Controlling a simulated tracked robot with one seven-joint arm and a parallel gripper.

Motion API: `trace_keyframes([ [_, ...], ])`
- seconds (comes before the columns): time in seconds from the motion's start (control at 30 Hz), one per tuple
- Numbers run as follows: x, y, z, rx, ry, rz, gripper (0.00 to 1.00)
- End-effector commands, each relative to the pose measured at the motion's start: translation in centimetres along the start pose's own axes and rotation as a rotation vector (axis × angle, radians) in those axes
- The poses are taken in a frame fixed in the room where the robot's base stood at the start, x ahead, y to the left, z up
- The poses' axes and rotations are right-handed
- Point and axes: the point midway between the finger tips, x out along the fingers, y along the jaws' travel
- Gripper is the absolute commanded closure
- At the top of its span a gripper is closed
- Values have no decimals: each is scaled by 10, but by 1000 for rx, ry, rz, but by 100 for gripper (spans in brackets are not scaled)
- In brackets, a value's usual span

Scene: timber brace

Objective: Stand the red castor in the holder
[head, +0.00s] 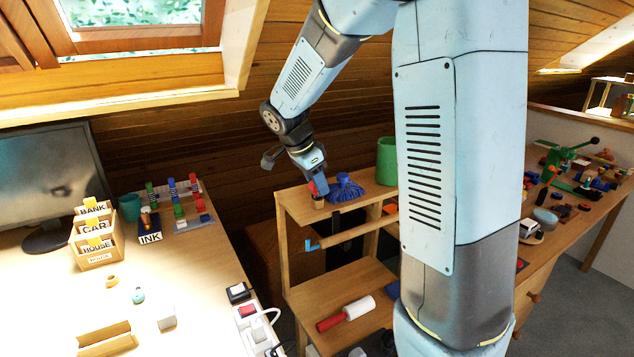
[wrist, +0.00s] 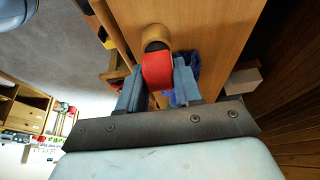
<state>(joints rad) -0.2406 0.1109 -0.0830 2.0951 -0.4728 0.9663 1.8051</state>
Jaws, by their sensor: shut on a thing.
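The red castor (wrist: 157,72) is held between the two blue fingers of my gripper (wrist: 156,84) in the wrist view. In the head view a bit of red castor (head: 311,187) shows beside my gripper (head: 320,188), over the top of the wooden shelf unit.
A blue cloth-like heap (head: 345,188) lies right beside the holder on the shelf unit top (head: 296,204). A green bin (head: 387,161) stands behind to the right. A red-and-white roller (head: 346,313) lies on the lower shelf. My arm hides part of the right side.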

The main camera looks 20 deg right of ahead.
Motion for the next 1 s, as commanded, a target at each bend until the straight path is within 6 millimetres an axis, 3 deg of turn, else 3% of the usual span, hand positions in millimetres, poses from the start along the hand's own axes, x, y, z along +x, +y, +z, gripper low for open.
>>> trace_keyframes([
  [0.33,0,0,0,0,0,0,36],
  [0.67,-5,0,0,0,0,-1,36],
  [1.0,-62,-1,0,0,0,-4,36],
])
